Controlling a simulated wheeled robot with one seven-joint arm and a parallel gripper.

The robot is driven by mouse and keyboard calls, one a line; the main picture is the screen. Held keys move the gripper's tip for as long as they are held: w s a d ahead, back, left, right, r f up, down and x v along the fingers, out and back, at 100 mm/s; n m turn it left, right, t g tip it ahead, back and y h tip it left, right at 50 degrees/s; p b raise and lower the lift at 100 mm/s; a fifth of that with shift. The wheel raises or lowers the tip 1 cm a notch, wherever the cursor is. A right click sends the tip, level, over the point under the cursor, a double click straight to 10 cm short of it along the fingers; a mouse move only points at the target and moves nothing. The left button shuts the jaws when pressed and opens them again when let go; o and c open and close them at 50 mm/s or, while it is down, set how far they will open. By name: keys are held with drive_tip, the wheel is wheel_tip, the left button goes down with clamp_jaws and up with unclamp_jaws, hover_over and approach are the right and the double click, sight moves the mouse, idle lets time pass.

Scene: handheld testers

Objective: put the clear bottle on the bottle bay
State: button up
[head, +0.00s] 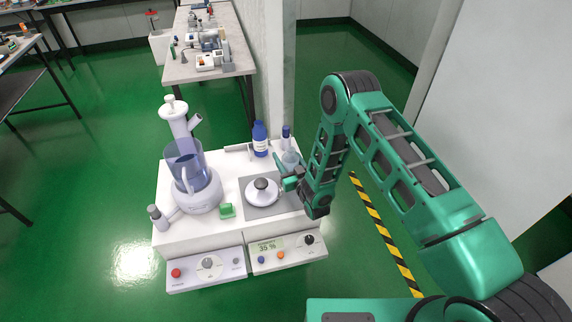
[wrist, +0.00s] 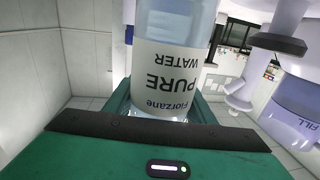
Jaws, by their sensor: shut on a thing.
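The clear bottle (head: 290,158) stands upright at the back right of the white worktop, with a blue cap. In the wrist view the bottle (wrist: 175,75) fills the middle, its "PURE WATER" label upside down. My gripper (head: 290,180) is shut on the bottle, and green fingers show on both sides of it in the wrist view. I cannot tell whether its base touches the worktop, because my gripper and arm partly cover it. No marked bottle bay can be made out; a low pale bracket (head: 238,149) lies at the back edge.
A blue bottle (head: 260,138) stands just left of the clear one. Control panels line the front.

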drive_tip(key=shift+f, duration=1.8)
drive_tip(key=o, duration=1.6)
drive_tip(key=shift+f, duration=0.1)
drive_tip(key=shift+s, duration=0.1)
